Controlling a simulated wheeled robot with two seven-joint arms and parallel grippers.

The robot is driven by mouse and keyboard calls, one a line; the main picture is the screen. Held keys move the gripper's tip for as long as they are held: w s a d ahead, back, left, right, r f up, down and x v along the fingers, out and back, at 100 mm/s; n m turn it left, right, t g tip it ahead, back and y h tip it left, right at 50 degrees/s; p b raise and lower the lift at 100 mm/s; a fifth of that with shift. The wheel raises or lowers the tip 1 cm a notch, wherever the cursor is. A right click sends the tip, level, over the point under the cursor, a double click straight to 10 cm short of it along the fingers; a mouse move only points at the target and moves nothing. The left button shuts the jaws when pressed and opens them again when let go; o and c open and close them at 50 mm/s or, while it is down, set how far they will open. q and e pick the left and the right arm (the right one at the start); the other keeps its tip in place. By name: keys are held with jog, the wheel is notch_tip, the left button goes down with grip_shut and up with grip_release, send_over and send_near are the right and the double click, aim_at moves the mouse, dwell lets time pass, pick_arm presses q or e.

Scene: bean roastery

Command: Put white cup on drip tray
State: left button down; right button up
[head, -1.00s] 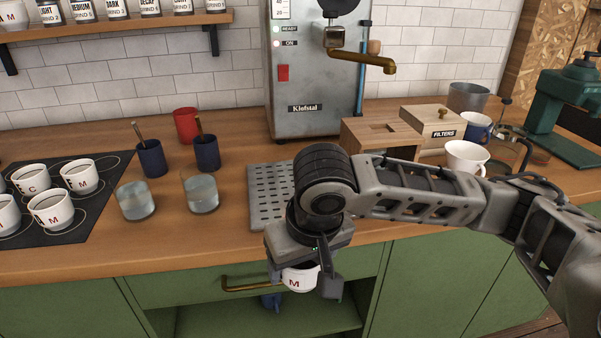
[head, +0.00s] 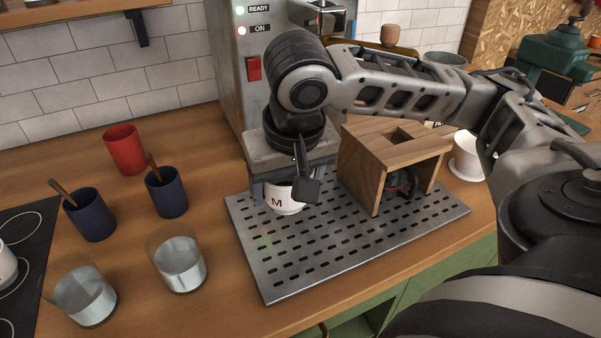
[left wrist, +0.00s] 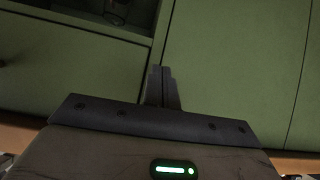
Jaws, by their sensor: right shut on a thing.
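The white cup (head: 281,203) with a red M is in my right gripper (head: 284,192), which is shut on it, one finger at each side. The cup is upright over the left back part of the perforated metal drip tray (head: 340,265). I cannot tell whether its base touches the tray. The gripper body hides the cup's rim. My left gripper (left wrist: 161,88) shows only in the left wrist view, its fingers together with nothing between them, in front of green cabinet doors.
A wooden box (head: 362,172) stands at the tray's right side, close to the right gripper. The machine (head: 228,75) rises behind. Two glasses (head: 180,264), two dark blue cups (head: 167,192) and a red cup (head: 124,150) stand left. The tray's front is bare.

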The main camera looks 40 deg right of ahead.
jog(key=d+f+b, duration=0.1)
jog(key=b, duration=0.1)
jog(key=w+d+f+b, duration=0.1)
jog(key=f+b, duration=0.1)
jog(key=w+d+f+b, duration=0.1)
jog(key=d+f+b, duration=0.1)
jog(key=shift+f+b, duration=0.2)
jog(key=shift+b, duration=0.2)
jog(key=shift+w+d+f+b, duration=0.3)
jog(key=shift+d+b, duration=0.2)
jog(key=shift+b, duration=0.2)
jog(key=f+b, duration=0.2)
jog(key=b, duration=0.1)
jog(key=f+b, duration=0.1)
jog(key=shift+d+f, duration=0.25)
jog(key=shift+f+b, duration=0.15)
jog(key=shift+b, duration=0.25)
jog(key=shift+r, duration=0.2)
pick_arm(q)
jog(key=shift+n+t+h, duration=0.3)
jog(key=shift+t+h, duration=0.2)
jog(key=shift+t, duration=0.3)
jog(key=f, duration=0.1)
jog(key=d+f, duration=0.1)
jog(key=f, duration=0.3)
jog(key=shift+w+d+f, duration=0.2)
jog(key=shift+w+d, duration=0.05)
jog(key=shift+w, duration=0.15)
pick_arm(e)
jog(key=shift+f, duration=0.1)
